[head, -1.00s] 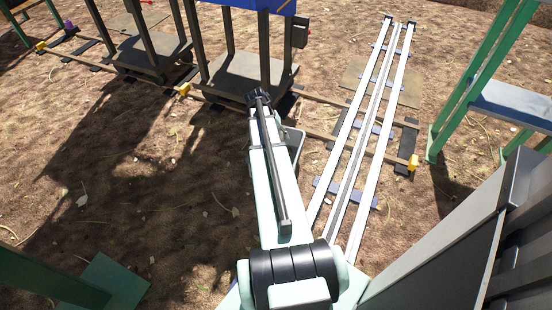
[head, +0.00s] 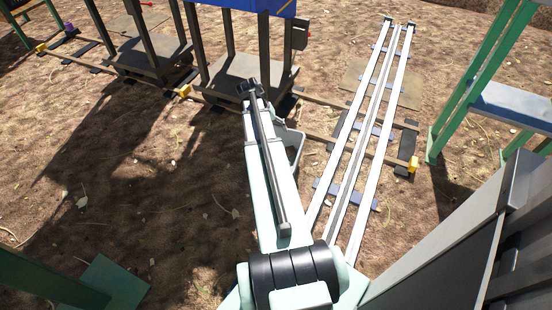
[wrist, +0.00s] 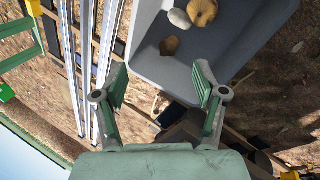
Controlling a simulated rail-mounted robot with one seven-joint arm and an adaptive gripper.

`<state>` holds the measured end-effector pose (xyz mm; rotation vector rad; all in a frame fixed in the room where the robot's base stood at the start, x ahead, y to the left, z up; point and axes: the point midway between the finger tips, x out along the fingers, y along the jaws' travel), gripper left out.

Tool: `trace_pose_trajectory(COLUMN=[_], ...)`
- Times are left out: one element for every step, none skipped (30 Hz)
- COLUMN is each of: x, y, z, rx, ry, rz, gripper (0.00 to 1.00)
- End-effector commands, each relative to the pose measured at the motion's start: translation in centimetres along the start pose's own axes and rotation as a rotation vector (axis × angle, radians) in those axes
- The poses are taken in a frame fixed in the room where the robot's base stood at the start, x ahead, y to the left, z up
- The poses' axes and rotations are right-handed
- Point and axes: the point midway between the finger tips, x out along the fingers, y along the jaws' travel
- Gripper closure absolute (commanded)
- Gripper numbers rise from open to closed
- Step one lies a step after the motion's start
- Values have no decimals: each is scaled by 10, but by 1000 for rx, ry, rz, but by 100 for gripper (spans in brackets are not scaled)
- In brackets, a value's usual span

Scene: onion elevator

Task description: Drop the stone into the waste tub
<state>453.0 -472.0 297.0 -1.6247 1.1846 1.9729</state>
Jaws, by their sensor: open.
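The grey waste tub (wrist: 235,45) fills the upper middle of the wrist view. In the head view a grey tub (head: 296,142) shows just right of my arm's far end, partly hidden by it. A pale, smooth stone (wrist: 180,19) lies inside the tub, beside a round yellow-brown lump (wrist: 203,12) that may be an onion. A smaller brown piece (wrist: 170,46) lies lower in the tub. My gripper (wrist: 160,75) is open, with its green fingers wide apart and nothing between them. Its fingertips point toward the tub, near its lower edge in the wrist view.
White parallel rails (head: 365,140) run along the ground right of my arm. Brown platforms (head: 240,78) with posts stand beyond it. A green-legged bench (head: 510,105) stands at right, and dark grey panelling (head: 450,250) fills the lower right.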

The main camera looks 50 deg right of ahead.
Motion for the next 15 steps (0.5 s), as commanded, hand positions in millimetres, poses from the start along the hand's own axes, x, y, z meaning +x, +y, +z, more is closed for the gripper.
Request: trace_pose_trajectory(x=[-12, -18, -25, -31, -36, -42, -46, -50, -54, -57, -59, -62, -64, -65, -66], y=[0, 0, 0, 0, 0, 0, 0, 0, 0, 0, 0, 0, 0, 0, 0], z=[0, 0, 0, 0, -1, 0, 0, 0, -1, 0, 0, 0, 0, 0, 0], rx=[0, 0, 0, 0, 0, 0, 0, 0, 0, 0, 0, 0, 0, 0, 0], ry=[3, 3, 3, 2, 3, 2, 2, 1, 1, 1, 1, 0, 0, -1, -1], rz=[0, 0, 0, 0, 0, 0, 0, 0, 0, 0, 0, 0, 0, 0, 0], gripper=[29, 29, 29, 29, 29, 29, 29, 29, 29, 29, 29, 29, 29, 29, 29])
